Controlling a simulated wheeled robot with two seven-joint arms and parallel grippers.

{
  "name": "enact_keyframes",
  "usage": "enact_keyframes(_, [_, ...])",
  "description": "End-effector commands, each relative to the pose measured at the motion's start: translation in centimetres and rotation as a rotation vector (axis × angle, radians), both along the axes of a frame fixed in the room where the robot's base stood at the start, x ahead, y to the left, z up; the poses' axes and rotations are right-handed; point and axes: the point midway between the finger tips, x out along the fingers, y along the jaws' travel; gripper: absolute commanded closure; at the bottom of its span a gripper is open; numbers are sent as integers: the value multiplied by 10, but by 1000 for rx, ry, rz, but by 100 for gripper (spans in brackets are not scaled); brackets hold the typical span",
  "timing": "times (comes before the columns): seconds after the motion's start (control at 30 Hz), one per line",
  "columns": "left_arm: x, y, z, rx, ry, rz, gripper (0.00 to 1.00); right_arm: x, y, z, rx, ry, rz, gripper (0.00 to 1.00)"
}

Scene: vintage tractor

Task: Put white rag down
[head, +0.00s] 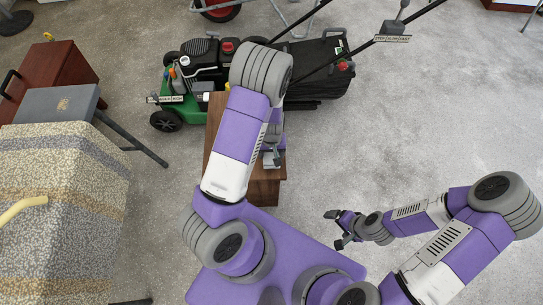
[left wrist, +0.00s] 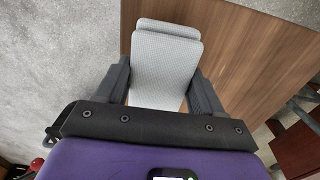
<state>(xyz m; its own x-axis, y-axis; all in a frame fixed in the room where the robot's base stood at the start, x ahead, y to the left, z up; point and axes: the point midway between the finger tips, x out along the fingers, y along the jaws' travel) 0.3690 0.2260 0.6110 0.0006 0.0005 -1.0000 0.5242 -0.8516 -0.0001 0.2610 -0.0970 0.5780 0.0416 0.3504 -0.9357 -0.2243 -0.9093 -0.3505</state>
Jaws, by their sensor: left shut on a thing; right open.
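The white rag (left wrist: 165,65) shows in the left wrist view as a pale, finely textured folded piece. My left gripper (left wrist: 160,88) is shut on it, with one dark finger on each side. Brown wood (left wrist: 250,55) lies beneath and beside the rag; I cannot tell whether the rag touches it. In the head view my left gripper (head: 272,157) is over the small wooden stand (head: 264,190), largely hidden by my arm, and the rag is hard to make out there. My right gripper (head: 335,228) is open and empty above the floor, right of the stand.
A green and black lawn mower (head: 190,75) stands just behind the stand. A patterned cloth-covered piece (head: 60,200), a grey case (head: 55,103) and a red-brown box (head: 60,68) are at left. The grey carpet floor (head: 430,120) is clear at right.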

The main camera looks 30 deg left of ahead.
Motion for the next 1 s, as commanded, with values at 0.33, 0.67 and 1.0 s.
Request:
enact_keyframes(0.33, [0,0,-20,0,0,-1,67,0,0,-9,0,0,0,7])
enact_keyframes(0.67, [0,0,-23,0,0,-1,8,0,0,-12,0,0,0,7])
enact_keyframes(1.0, [0,0,-20,0,0,-1,7,0,0,-10,0,0,0,7])
